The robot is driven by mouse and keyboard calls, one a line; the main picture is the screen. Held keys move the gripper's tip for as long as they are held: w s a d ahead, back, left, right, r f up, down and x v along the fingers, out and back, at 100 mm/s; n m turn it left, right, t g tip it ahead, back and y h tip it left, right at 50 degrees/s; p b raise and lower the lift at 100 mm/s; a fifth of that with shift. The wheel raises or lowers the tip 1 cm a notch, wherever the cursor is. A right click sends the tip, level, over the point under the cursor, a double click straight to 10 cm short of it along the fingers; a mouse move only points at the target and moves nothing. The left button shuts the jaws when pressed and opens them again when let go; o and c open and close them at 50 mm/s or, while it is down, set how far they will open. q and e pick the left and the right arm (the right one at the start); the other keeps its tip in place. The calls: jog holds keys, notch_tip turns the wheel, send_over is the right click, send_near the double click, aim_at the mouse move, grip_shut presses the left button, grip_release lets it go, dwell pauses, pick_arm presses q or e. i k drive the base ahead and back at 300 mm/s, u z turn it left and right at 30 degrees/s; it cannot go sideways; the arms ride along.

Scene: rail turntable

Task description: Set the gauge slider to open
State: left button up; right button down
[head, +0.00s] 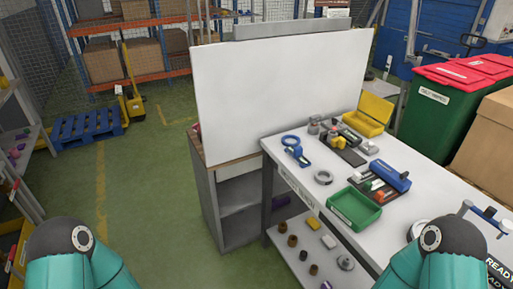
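A white worktable (405,205) stands at the right with several small devices on it. A blue device (388,175) with an orange part (377,184) sits on a dark base near the table's middle. A blue ring-shaped tool (292,144) lies at the table's left corner. Another blue-and-metal piece (484,212) shows near the right edge. I cannot tell which of these is the gauge, and the slider and its setting are too small to read. Only teal links of my two arms show at the bottom corners; both grippers are out of view.
A green tray (353,208), a grey ring (323,177) and an open yellow box (371,112) are on the table. A white panel (280,85) stands behind it. A lower shelf (302,249) holds small parts. Green floor is clear at left, up to a blue pallet (85,128).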

aim_at(339, 142)
jog(key=u, duration=0.75)
jog(key=i, duration=0.15)
jog(key=z, duration=2.75)
jog(key=k, duration=1.05)
jog(key=u, duration=1.15)
jog(key=i, duration=1.55)
jog(key=z, duration=0.25)
